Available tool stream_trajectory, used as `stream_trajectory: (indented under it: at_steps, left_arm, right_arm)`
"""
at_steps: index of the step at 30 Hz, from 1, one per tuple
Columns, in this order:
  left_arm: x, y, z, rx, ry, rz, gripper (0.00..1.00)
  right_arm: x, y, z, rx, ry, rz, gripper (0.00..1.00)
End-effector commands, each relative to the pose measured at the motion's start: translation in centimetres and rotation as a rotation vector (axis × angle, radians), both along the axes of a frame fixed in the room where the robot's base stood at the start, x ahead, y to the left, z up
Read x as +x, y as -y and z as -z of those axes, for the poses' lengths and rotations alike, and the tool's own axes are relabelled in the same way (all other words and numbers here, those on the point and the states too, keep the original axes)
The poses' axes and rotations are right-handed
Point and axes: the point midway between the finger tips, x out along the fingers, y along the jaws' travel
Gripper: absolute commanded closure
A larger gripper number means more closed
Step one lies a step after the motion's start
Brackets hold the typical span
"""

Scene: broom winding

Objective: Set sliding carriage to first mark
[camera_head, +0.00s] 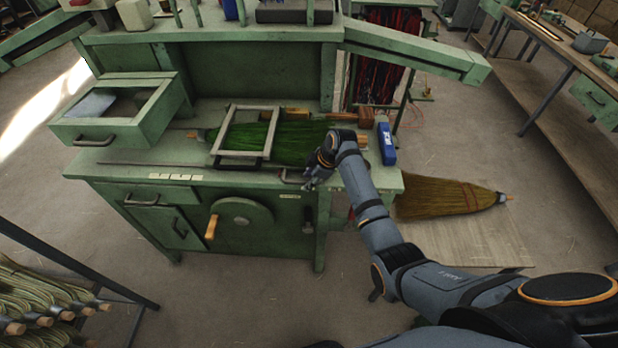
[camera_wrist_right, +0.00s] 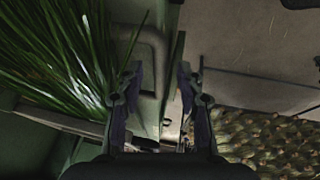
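A grey rectangular frame, which looks like the sliding carriage (camera_head: 222,133), lies over green broom bristles (camera_head: 294,141) on the green bench. A thin dark rail (camera_head: 150,165) runs along the bench top to its left. A pale strip with small marks (camera_head: 175,177) is on the front edge. My right gripper (camera_head: 311,179) is at the bench's front edge, right of the frame and apart from it. In the right wrist view my right gripper (camera_wrist_right: 160,110) has its fingers apart, with a green metal part behind the gap; contact is unclear. My left gripper is out of view.
A blue object (camera_head: 386,143) is at the right end. A hand wheel with a wooden handle (camera_head: 211,227) juts from the front. A straw broom (camera_head: 445,198) lies at right.

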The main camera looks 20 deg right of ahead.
Motion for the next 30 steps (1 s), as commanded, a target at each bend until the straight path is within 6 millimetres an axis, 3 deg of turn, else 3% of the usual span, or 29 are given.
stream_trajectory:
  at_steps: [5,14,30]
  left_arm:
    - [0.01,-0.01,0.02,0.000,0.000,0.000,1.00]
    - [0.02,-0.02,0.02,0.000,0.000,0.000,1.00]
    - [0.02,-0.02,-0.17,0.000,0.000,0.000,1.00]
  right_arm:
    - [0.03,0.01,-0.01,0.000,0.001,0.000,0.63]
    - [0.02,0.03,-0.03,0.000,0.001,0.001,1.00]
    - [0.05,-0.12,-0.10,0.000,0.000,0.001,1.00]
